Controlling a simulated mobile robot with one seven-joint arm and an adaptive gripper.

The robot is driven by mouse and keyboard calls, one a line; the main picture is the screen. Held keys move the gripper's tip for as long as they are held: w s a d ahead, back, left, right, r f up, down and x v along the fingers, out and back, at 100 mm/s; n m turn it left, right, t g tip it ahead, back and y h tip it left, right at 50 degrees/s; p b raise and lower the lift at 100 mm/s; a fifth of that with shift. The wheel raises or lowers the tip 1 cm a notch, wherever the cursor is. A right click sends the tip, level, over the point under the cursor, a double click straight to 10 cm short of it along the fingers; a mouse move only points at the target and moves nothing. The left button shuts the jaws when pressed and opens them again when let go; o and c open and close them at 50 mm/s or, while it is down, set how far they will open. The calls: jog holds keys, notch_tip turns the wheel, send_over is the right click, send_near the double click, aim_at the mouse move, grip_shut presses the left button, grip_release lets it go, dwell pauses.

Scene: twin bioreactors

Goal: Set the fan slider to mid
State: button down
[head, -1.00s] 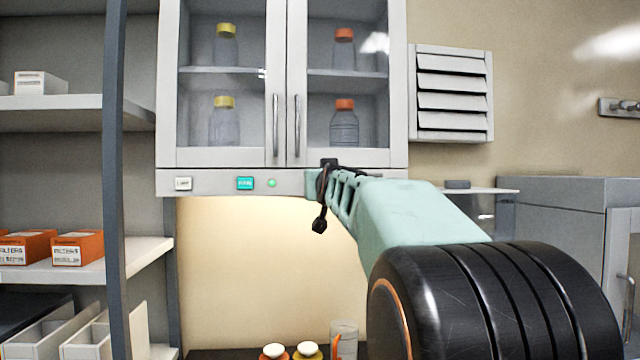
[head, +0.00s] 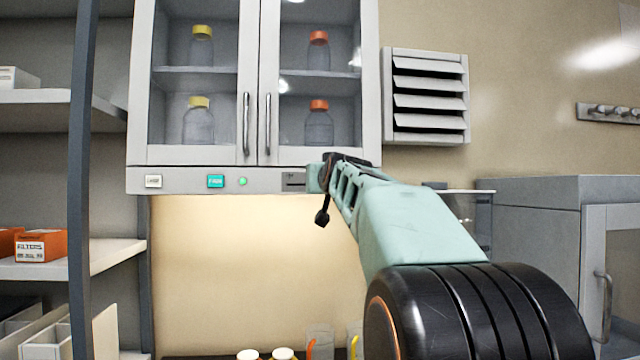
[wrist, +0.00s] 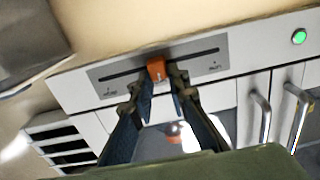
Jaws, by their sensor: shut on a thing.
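The fan slider is an orange knob (wrist: 156,68) on a dark slot in a grey plate (wrist: 120,88) on the cabinet's lower strip. In the wrist view it stands near the middle of the slot, with small, unreadable labels at both ends. My gripper (wrist: 158,84) is shut on the knob, with a finger on each side. In the head view my gripper (head: 328,172) is at the strip and hides the knob. The left end of the slot plate (head: 293,181) shows beside it.
A teal FAN button (head: 215,181), a white button (head: 153,181) and a lit green lamp (head: 242,181) sit left of the plate. Glass cabinet doors with handles (head: 246,124) are just above. A louvred vent (head: 430,97) is to the right.

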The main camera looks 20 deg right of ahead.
jog(key=shift+d+r, duration=0.1)
jog(key=shift+d, duration=0.05)
jog(key=c, duration=1.8)
grip_release()
jog(key=shift+c, duration=0.2)
jog(key=v, duration=0.7)
jog(key=shift+s, duration=0.3)
